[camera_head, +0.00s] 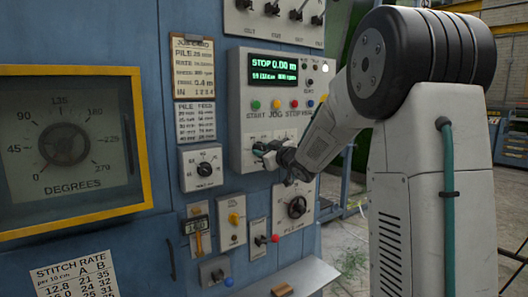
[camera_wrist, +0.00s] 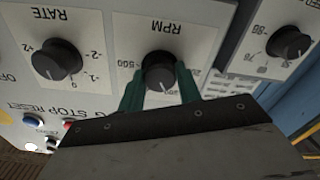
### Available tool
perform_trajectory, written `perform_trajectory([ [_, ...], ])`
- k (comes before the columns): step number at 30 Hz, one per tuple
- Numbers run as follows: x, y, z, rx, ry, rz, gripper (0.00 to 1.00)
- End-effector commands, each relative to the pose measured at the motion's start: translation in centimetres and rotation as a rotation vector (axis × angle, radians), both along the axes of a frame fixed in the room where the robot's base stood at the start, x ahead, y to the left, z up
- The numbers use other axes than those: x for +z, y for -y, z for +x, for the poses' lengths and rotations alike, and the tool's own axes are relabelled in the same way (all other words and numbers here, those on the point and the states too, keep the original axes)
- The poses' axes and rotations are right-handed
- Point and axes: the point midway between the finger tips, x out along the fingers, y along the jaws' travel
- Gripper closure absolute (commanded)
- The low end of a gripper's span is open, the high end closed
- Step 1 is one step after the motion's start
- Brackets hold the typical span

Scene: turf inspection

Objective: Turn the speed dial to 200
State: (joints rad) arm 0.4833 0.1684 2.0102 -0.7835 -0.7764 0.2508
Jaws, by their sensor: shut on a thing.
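The speed dial (camera_wrist: 160,66) is a round black knob on a white plate marked RPM in the wrist view. A 500 mark shows beside it; other marks are partly hidden or blurred, so I cannot read its setting. My gripper (camera_wrist: 159,72) has its two green fingers on either side of the knob, shut on it. In the head view my gripper (camera_head: 264,151) is at the lower part of the white control panel (camera_head: 240,110) and hides the dial there. The panel's green display (camera_head: 273,68) reads STOP 0.00 m.
A RATE knob (camera_wrist: 56,60) and another black knob (camera_wrist: 288,42) flank the dial in the wrist view. Coloured buttons (camera_head: 275,104) sit above my gripper. A yellow-framed degrees gauge (camera_head: 64,143) is at left. Switches and a lower knob (camera_head: 297,207) are below.

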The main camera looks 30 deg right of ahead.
Motion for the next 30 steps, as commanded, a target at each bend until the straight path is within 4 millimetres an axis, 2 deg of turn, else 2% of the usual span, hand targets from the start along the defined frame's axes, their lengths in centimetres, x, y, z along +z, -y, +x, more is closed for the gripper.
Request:
perform_trajectory([
  [11,-0.03,-0.03,-0.02,0.001,0.003,-0.105,0.89],
  [30,-0.08,-0.06,-0.02,0.001,0.023,-0.674,0.89],
])
